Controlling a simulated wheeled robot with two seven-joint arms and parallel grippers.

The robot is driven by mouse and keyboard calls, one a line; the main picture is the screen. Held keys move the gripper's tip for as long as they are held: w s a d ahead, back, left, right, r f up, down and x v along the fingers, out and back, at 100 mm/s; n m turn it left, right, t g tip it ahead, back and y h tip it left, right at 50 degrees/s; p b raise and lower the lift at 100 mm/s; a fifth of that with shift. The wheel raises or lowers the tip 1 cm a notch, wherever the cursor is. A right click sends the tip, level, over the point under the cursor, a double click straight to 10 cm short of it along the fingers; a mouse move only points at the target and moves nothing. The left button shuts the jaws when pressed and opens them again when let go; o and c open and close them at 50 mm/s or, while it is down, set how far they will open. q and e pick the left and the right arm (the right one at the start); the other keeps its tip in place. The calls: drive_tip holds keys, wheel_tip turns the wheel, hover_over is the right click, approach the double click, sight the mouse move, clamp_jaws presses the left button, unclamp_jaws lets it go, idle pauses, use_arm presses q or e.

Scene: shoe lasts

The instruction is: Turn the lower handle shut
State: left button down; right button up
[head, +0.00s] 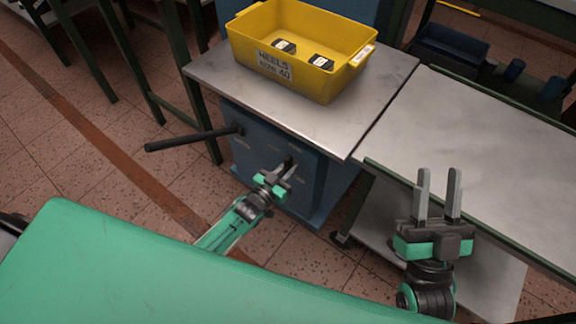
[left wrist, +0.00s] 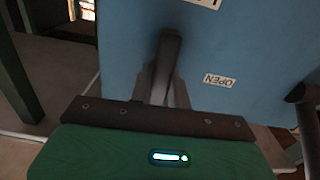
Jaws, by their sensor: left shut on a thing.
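The blue cabinet (head: 307,190) stands under the metal worktop. My left gripper (head: 284,170) reaches its front and is shut on the dark lower handle (left wrist: 170,48). In the left wrist view the handle runs from the blue panel back between the two fingers, which partly hide it. An OPEN label (left wrist: 219,80) reads upside down, just right of the handle. A longer black lever (head: 190,140) sticks out to the left, higher on the cabinet. My right gripper (head: 438,190) is open and empty, fingers up, in front of the right-hand table.
A yellow crate (head: 252,66) labelled HEELS SIZE 40 stands on the worktop (head: 222,75) with dark pieces inside. A grey table (head: 480,140) adjoins on the right. Green metal legs stand at the left. A blue bin (head: 448,47) is at the upper right.

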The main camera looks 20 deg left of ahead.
use_arm(q)
drive_tip(key=shift+m, duration=0.4)
use_arm(e)
drive_tip(key=shift+w+a+f+g, duration=0.15)
drive_tip(key=shift+f+g, duration=0.15)
drive_tip(key=shift+f, duration=0.05)
drive_tip(key=shift+w+a+f+g, duration=0.1)
drive_tip(key=shift+f+g, duration=0.2)
drive_tip(key=shift+f, duration=0.05)
use_arm(q)
drive_tip(key=c, duration=1.3)
unclamp_jaws()
drive_tip(key=shift+s, duration=0.25)
drive_tip(key=shift+p+v, duration=1.5)
drive_tip(key=shift+v, duration=5.2)
use_arm(e)
drive_tip(key=a+f+g, duration=0.3)
drive_tip(key=f+g, duration=0.4)
drive_tip(key=f, duration=0.5)
drive_tip(key=shift+s+a+g+h, duration=0.3)
drive_tip(key=shift+s+g, duration=0.1)
